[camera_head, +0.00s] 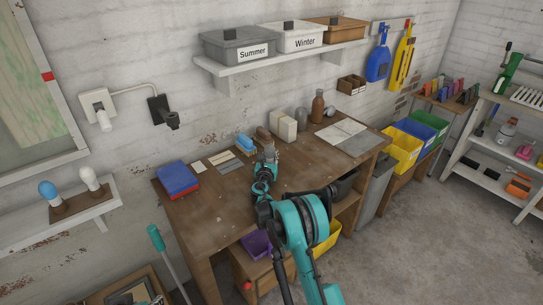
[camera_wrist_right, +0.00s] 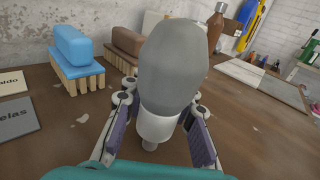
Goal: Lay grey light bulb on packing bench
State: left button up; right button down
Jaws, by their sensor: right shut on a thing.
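The grey light bulb (camera_wrist_right: 173,65) fills the middle of the right wrist view, upright, with its grey globe up and its white base down. My right gripper (camera_wrist_right: 154,125) is shut on the bulb's white base, with a finger on each side. In the head view my right gripper (camera_head: 268,158) is over the wooden packing bench (camera_head: 225,205), near its back middle. The bulb's lower tip is close above the bench top; I cannot tell whether it touches. My left gripper is out of view.
A blue brush (camera_wrist_right: 75,50) and a brown brush (camera_wrist_right: 125,45) stand behind the bulb to the left. Flat cards (camera_wrist_right: 14,105) lie at left. A brown bottle (camera_head: 317,106) and white box (camera_head: 283,126) stand at the back. The bench's front left is clear.

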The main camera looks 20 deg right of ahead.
jog(key=shift+r, duration=0.1)
jog(key=shift+s, duration=0.1)
jog(key=shift+f, duration=0.25)
jog(key=c, duration=1.2)
grip_release()
jog(key=shift+r, duration=0.1)
